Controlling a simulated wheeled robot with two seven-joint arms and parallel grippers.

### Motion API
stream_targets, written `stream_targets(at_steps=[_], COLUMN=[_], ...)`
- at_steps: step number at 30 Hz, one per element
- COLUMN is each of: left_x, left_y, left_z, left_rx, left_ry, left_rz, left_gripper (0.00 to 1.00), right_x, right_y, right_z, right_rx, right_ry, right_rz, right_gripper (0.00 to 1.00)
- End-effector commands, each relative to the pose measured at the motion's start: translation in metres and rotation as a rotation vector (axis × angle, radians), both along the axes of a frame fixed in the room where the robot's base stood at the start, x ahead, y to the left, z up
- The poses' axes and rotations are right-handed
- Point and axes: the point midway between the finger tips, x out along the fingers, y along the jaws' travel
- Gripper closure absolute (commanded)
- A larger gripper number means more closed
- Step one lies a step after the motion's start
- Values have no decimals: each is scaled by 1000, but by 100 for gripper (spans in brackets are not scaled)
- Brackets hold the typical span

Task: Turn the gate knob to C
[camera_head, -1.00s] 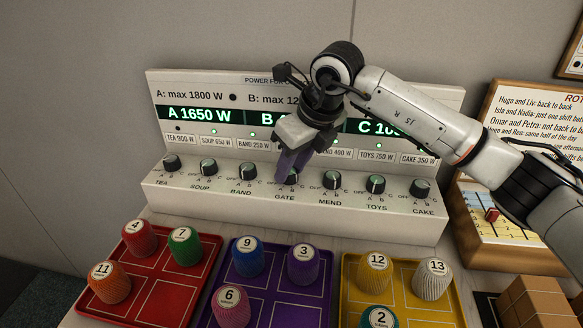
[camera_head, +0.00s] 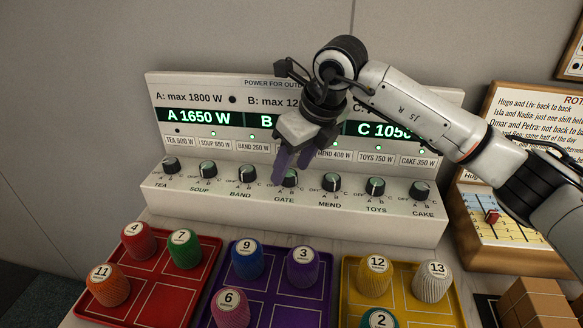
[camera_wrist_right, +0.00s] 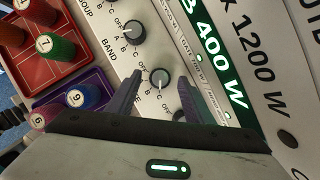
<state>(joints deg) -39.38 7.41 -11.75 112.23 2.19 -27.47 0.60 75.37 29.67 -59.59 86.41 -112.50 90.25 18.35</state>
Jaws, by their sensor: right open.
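In the right wrist view the gate knob (camera_wrist_right: 160,78) sits between the two fingertips, with a gap on each side and neither finger clearly touching. Its pointer direction is too small to read surely. My left gripper is not in view.
The band knob (camera_head: 249,172) and mend knob (camera_head: 331,182) flank the gate knob.

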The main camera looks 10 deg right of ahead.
Motion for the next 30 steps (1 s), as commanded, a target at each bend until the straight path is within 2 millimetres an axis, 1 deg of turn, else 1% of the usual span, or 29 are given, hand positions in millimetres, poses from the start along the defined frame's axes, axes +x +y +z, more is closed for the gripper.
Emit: stream_targets(at_steps=[1,7,9,13,18,27,30], left_x=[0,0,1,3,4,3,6], left_y=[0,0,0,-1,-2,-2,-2], left_z=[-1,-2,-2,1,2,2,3], left_rx=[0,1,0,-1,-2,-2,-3], left_ry=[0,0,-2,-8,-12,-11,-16], left_rz=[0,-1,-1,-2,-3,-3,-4], left_gripper=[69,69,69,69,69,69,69], right_x=[-2,-15,-20,-26,-30,-30,-30], right_y=[-2,-10,-13,-17,-18,-18,-18], right_z=[10,47,59,75,83,84,84], right_rx=[-1,0,-1,-1,-2,-2,-1], right_ry=[-5,-7,-6,-4,-1,-1,-2], right_rz=[0,0,-1,-1,0,0,0], right_gripper=[53,53,53,53,53,53,53])
